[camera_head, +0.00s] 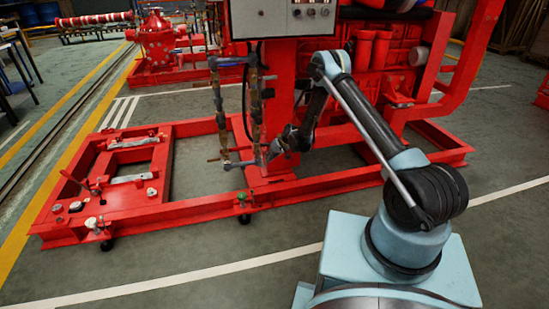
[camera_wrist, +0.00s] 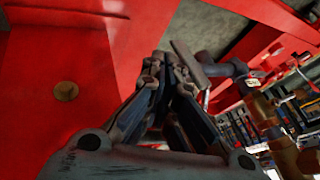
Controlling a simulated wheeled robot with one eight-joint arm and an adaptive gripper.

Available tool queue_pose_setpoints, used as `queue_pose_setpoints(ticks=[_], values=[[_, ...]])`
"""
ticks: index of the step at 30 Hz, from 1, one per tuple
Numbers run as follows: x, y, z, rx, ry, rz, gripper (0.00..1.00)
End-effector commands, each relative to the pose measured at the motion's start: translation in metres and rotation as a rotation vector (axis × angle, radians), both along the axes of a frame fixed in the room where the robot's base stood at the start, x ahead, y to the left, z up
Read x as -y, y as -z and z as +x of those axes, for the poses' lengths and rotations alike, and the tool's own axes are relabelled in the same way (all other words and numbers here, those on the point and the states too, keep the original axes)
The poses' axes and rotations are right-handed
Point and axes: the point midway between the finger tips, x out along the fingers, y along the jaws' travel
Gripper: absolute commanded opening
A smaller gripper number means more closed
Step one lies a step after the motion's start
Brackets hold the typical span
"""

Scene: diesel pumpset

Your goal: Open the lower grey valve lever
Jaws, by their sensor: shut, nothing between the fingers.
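A flat grey lever (camera_wrist: 188,62) shows in the wrist view, just right of my fingertips. It joins a grey fitting (camera_wrist: 236,68) on the brownish pipework. My gripper (camera_wrist: 171,72) is shut and empty, its fingertips close beside the lever; I cannot tell whether they touch it. In the head view my gripper (camera_head: 271,153) is at the lower right end of the pipe loop (camera_head: 256,110), low in front of the red frame. The arm's end and the pipes hide the lever's shape there.
A red panel (camera_wrist: 60,60) fills the left of the wrist view, close to my fingers. In the head view the red base frame (camera_head: 150,222) stretches left, with the red engine (camera_head: 385,65) behind my arm. A grey control box (camera_head: 283,18) stands above the pipes. Floor in front is clear.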

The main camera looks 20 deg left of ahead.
Motion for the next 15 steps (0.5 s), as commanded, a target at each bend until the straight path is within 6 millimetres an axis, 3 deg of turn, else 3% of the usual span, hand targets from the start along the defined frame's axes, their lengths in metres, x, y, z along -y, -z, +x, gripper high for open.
queue_pose_setpoints(ticks=[15], values=[[-0.0097, 0.0013, -0.0058, -0.001, 0.001, 0.0, 0.0]])
